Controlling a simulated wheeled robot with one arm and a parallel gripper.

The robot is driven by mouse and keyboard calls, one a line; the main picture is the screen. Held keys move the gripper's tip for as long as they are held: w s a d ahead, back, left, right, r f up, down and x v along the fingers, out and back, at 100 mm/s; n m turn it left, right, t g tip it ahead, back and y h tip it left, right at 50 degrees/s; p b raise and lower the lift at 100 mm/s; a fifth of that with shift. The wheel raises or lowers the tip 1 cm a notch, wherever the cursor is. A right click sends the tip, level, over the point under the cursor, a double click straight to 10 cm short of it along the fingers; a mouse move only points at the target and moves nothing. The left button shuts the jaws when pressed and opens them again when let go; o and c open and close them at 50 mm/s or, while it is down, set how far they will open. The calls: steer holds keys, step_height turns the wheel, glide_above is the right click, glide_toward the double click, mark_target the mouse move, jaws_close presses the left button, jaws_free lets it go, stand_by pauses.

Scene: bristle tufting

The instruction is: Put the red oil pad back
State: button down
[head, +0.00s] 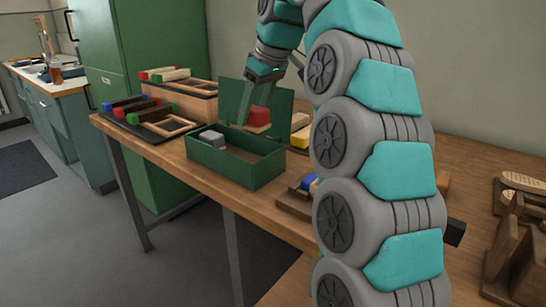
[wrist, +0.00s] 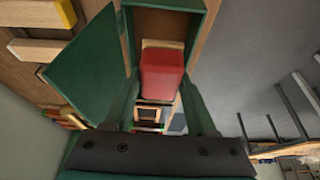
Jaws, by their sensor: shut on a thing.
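My gripper (head: 257,108) is shut on the red oil pad (head: 260,115), a red block on a pale wooden backing. It holds the pad above the green box (head: 238,170), near the box's raised lid (head: 280,108).
A wooden rack (head: 183,91) and a dark tray with coloured-ended handles (head: 140,112) stand left of the box. A yellow block (head: 300,137) lies behind the box to the right. My arm hides part of the table.

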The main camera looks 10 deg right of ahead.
mark_target(265, 122)
steer(key=shift+w+d+f, duration=0.1)
steer(key=shift+f, duration=0.15)
step_height(265, 122, down, 5)
steer(key=b, duration=0.4)
steer(key=shift+f, duration=2.25)
steer(key=shift+f, duration=0.1)
steer(key=shift+c, duration=1)
jaws_free()
steer(key=v, duration=0.7)
steer(key=shift+r, duration=0.2)
steer(key=p+v, duration=0.4)
steer(key=v, duration=0.1)
